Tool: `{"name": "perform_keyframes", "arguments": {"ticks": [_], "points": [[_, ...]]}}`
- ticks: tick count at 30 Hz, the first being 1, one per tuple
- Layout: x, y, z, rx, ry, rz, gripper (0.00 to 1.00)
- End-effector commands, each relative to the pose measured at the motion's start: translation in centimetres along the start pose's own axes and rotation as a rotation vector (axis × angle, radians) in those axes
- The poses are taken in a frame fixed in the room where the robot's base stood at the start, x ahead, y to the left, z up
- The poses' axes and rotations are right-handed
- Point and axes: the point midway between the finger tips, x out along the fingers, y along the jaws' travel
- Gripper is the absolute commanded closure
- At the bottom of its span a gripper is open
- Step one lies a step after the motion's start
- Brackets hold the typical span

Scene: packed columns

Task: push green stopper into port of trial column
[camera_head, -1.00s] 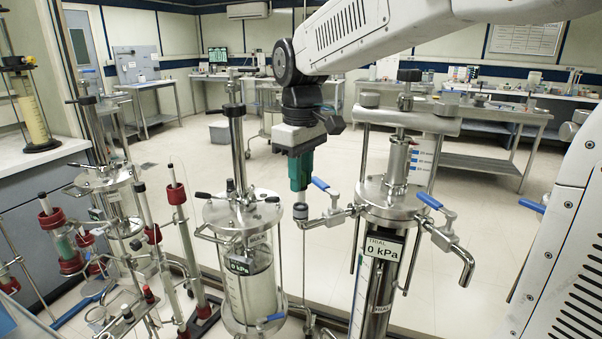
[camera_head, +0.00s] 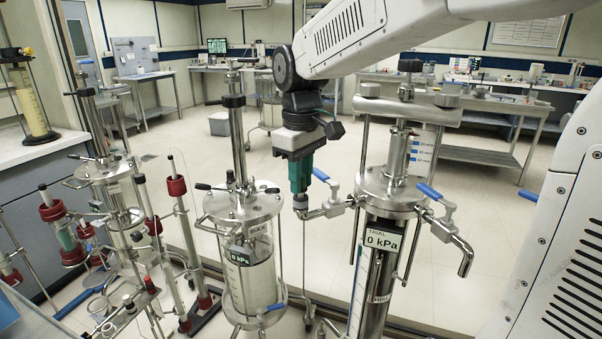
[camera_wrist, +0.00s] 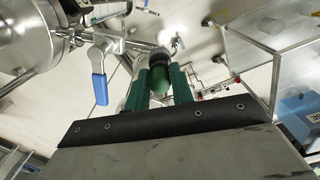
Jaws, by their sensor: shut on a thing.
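The trial column (camera_head: 383,265) is a steel and glass cylinder labelled TRIAL, reading 0 kPa. Its left side pipe ends in an upturned port (camera_head: 300,203), with a blue-handled valve behind it. My gripper (camera_head: 300,188) has green fingers and points down right over this port. In the wrist view, my gripper (camera_wrist: 158,88) is shut on the green stopper (camera_wrist: 158,84), which sits between the fingers. The stopper's far end meets the dark port rim (camera_wrist: 158,62); how deep it sits I cannot tell. In the head view the fingers hide the stopper.
The bulk column (camera_head: 243,265) stands close on the left, its upright rod near my gripper. The blue valve handle (camera_wrist: 98,78) lies beside the fingers in the wrist view. Red-clamped glassware (camera_head: 175,190) stands farther left. Open floor lies behind.

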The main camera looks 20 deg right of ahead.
Motion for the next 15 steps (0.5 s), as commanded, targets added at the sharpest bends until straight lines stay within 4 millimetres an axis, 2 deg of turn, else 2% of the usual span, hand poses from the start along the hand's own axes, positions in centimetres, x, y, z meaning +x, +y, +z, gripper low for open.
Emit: {"name": "perform_keyframes", "arguments": {"ticks": [7, 8, 10, 15], "points": [[0.62, 0.00, 0.01, 0.000, -0.001, 0.000, 1.00], [0.61, 0.00, 0.00, 0.000, 0.000, 0.000, 0.71], [0.60, 0.00, 0.00, 0.000, 0.000, 0.000, 0.52], [0.59, 0.00, 0.00, 0.000, 0.000, 0.000, 0.51]]}}
